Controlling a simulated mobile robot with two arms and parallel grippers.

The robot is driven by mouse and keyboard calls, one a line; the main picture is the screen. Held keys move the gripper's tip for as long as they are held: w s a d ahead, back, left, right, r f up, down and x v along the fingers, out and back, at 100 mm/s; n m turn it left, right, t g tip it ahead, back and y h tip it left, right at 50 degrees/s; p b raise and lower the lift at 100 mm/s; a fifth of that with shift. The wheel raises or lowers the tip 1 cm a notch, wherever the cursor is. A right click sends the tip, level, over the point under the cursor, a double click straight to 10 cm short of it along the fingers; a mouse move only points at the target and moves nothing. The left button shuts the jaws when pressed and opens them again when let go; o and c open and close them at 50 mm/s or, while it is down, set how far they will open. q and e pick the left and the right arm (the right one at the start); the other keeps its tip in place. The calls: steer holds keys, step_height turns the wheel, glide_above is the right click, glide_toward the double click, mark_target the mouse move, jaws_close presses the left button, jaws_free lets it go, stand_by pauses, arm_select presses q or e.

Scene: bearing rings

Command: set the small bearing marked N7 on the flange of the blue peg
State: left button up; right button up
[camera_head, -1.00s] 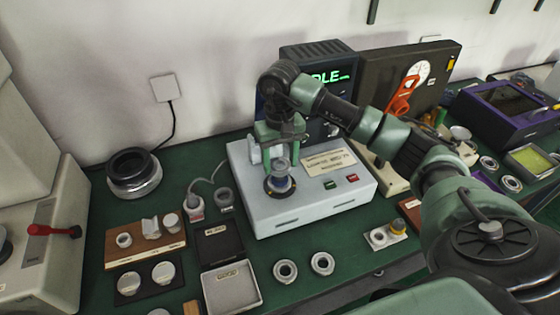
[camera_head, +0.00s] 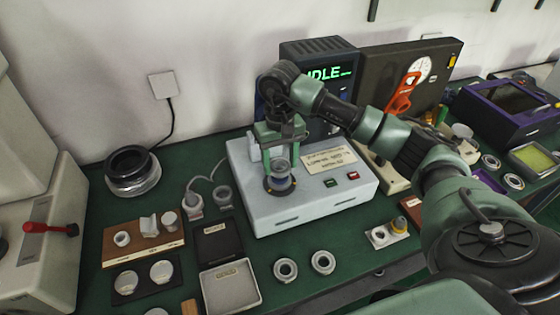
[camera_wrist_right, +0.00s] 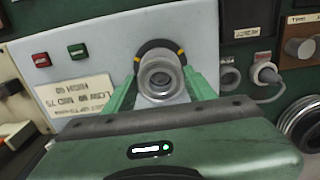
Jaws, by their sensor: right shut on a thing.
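My right gripper (camera_head: 281,167) points down over the pale grey box. Its green fingers are shut on a small metal bearing (camera_head: 282,163). In the right wrist view the bearing (camera_wrist_right: 160,80) sits between the two green fingertips (camera_wrist_right: 160,88). No N7 mark can be read on it. My left gripper is not in view.
The grey box (camera_head: 335,200) carries a label and two buttons. Two loose rings (camera_head: 286,269) lie in front. A dark tray (camera_head: 218,238), a light tray (camera_head: 230,287) and a wooden block with parts (camera_head: 115,257) stand left. A display (camera_head: 325,75) stands behind.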

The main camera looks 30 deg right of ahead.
steer(key=shift+f+b, duration=1.05)
steer(key=shift+f, duration=0.2)
steer(key=o, duration=1.7)
steer(key=shift+r, duration=0.1)
step_height(320, 180, up, 8)
steer(key=shift+f+b, duration=0.1)
steer(key=shift+b, duration=0.7)
steer(key=shift+s, duration=0.1)
